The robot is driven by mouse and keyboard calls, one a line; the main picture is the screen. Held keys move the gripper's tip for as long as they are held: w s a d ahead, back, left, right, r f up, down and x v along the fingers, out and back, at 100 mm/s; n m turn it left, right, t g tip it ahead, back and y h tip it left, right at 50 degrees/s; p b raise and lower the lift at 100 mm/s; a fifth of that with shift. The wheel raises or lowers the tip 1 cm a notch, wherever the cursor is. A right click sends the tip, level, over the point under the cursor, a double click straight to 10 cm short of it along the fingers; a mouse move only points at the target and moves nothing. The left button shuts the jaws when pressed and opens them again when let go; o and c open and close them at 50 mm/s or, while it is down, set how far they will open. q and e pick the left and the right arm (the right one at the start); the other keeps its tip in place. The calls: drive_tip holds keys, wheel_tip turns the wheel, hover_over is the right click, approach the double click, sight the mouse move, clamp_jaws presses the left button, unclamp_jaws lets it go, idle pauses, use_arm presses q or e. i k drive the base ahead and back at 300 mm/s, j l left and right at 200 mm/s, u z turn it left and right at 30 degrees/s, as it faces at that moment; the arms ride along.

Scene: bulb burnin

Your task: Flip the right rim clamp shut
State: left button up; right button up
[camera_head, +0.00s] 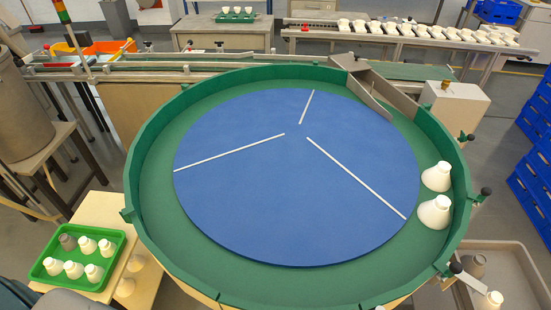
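The round table has a green rim wall (143,160). Small fittings with black knobs sit along its right side: an upper one (466,137), a middle one (483,194) and a lower one (455,269) with a pale flat bar beside it. I cannot tell which of them is the right rim clamp, or whether any is open or shut; they are small in the picture. Neither gripper shows in the head view. A dark grey shape at the bottom left corner may be part of my arm.
The blue disc (250,220) carries white dividers. Two white bulbs (436,177) (434,212) stand inside the right rim. A green tray (45,285) of bulbs lies at lower left. A grey tray (515,262) is at lower right. Blue crates (535,205) stack at far right.

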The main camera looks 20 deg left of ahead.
sight(470, 137)
drive_tip(key=l+u, duration=0.4)
drive_tip(key=k+l+u, duration=0.15)
drive_tip(key=l+u, duration=0.25)
drive_tip(key=k+l+u, duration=0.15)
drive_tip(key=u, duration=0.25)
drive_tip(key=k+l+u, duration=0.1)
drive_tip(key=k+l, duration=0.35)
drive_tip(key=k+l+u, duration=0.1)
drive_tip(key=k+l, duration=0.35)
drive_tip(key=l, duration=0.2)
